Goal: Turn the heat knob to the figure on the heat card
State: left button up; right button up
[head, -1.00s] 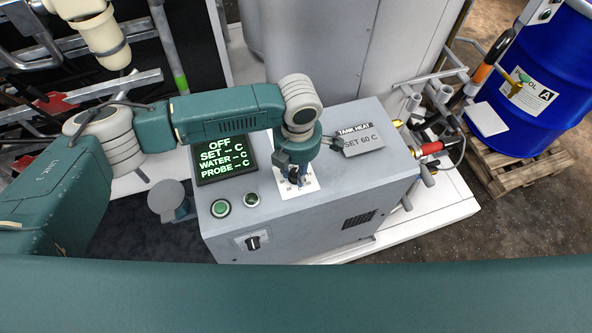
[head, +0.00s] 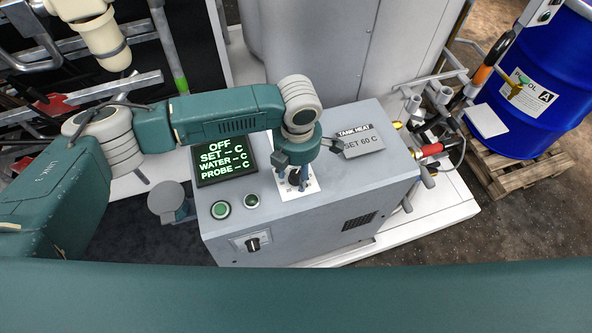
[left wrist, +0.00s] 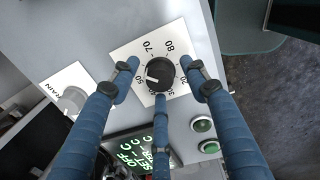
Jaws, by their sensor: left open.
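The heat knob (left wrist: 161,74) is black and round, on a white dial plate (left wrist: 175,45) with figures around it. Its white mark points to the left, near the 50; the figures 70 and 80 are readable, others are partly hidden by fingers. My left gripper (head: 297,181) is over this plate on the grey cabinet's top. In the left wrist view its blue fingers (left wrist: 161,82) are open around the knob, and I cannot tell whether any touch it. The heat card (head: 361,141) reads "TANK HEAT SET 60 C". My right gripper is not in view.
The display (head: 222,160) reads OFF, with dashes for SET, WATER and PROBE. A blue drum (head: 535,75) stands on a pallet at the right.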

aim_at(297, 176)
pick_arm(q)
notch_tip(297, 176, up, 12)
jog(key=shift+s, duration=0.2)
jog(key=shift+d, duration=0.1)
dwell(0.6)
